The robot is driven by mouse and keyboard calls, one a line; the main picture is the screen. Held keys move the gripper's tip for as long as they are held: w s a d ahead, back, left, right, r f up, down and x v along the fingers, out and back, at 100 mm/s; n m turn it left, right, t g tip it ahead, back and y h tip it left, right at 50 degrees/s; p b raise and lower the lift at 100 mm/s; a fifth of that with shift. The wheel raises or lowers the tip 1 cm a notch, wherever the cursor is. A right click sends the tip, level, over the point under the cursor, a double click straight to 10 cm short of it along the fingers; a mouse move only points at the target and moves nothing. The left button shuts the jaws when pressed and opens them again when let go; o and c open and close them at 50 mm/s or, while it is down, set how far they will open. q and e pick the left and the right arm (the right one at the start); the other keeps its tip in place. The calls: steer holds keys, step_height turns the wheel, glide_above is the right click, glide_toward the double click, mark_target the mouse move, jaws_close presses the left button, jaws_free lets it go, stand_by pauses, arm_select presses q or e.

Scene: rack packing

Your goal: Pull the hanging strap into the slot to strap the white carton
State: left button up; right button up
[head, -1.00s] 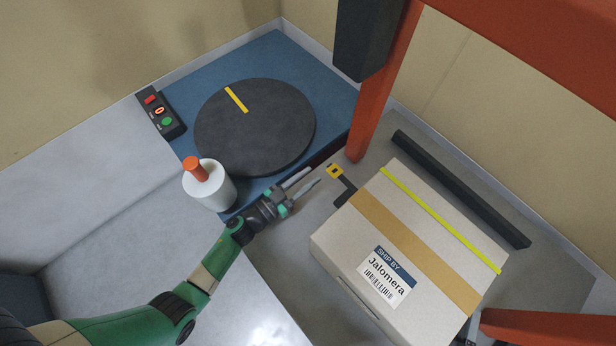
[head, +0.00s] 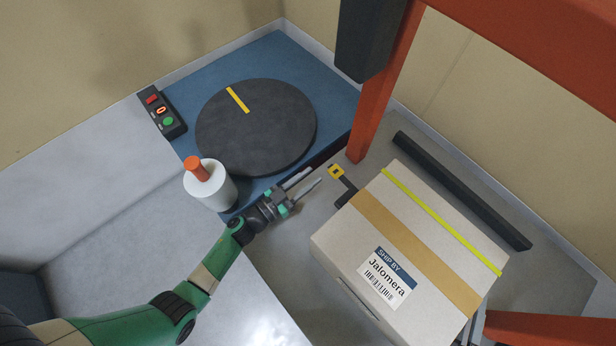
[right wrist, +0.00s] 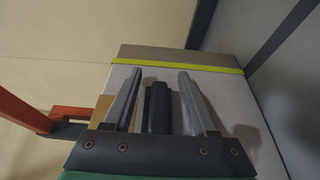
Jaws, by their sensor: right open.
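A small yellow square piece with an opening (head: 336,172) sits on a black bracket beside the carton's left corner.
An orange frame post (head: 375,115) stands behind the carton. A black bar (head: 460,190) lies along the far wall side.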

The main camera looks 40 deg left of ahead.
steer(key=p+v, duration=0.3)
steer(key=v, duration=0.8)
step_height(320, 180, up, 6)
steer(key=p, duration=0.6)
steer(key=shift+s, duration=0.25)
steer(key=shift+d, duration=0.1)
